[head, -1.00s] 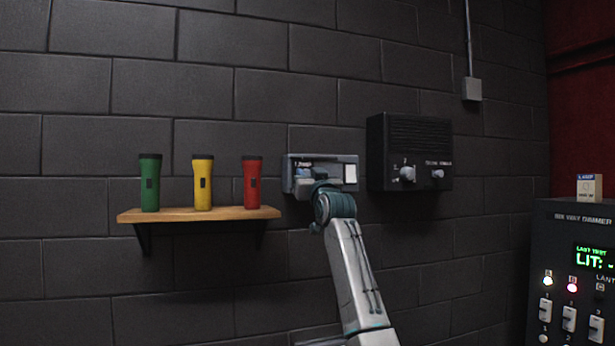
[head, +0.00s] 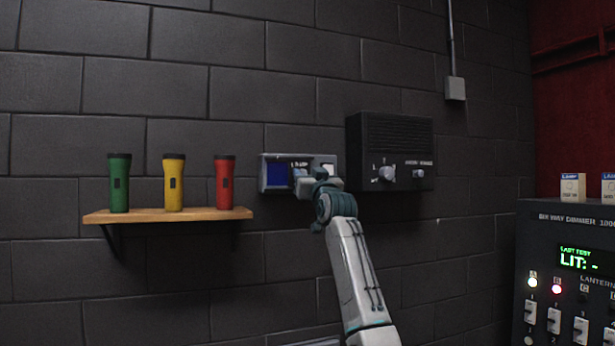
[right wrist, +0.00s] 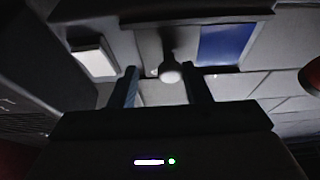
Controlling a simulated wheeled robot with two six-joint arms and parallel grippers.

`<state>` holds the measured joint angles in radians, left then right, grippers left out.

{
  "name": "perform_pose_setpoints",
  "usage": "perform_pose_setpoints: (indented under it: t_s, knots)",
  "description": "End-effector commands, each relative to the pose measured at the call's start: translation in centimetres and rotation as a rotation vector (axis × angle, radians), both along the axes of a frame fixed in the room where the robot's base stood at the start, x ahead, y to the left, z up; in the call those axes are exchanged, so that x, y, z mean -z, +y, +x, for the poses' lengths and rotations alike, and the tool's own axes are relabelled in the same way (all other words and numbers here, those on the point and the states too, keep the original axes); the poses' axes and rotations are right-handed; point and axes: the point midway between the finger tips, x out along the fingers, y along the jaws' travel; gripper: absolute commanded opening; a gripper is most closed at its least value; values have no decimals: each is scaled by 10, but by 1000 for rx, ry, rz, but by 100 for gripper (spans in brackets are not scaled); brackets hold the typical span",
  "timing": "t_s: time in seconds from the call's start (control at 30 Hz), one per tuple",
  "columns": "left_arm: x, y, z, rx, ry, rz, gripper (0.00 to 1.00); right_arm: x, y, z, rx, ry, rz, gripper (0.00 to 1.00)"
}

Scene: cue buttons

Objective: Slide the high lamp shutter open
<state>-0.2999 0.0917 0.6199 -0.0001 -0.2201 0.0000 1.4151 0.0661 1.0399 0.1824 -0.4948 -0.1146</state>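The lamp box (head: 265,187) is a small grey unit on the dark block wall, right of the shelf. A blue pane (head: 277,175) shows at its left end; in the right wrist view the blue pane (right wrist: 225,45) is on the right and a white pane (right wrist: 95,62) on the left. My left gripper is not in view.
A black speaker-like box (head: 391,150) with knobs is on the wall close to the right. A wooden shelf (head: 168,215) with green, yellow and red torches is to the left.

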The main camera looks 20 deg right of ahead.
Motion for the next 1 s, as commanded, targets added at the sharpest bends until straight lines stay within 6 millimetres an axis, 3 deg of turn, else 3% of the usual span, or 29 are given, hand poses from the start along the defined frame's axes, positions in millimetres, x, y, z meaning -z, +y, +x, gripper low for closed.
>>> perform_pose_setpoints:
  t_s: [0.37, 0.7, 1.0]
  knots:
    - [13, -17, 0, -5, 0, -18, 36, 9, 1, -9, -2, 0, -1, 44]
    - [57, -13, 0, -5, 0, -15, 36, 34, -2, -63, -1, -2, 0, 44]
    - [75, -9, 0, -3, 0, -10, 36, 43, -3, -96, 0, 1, 0, 44]
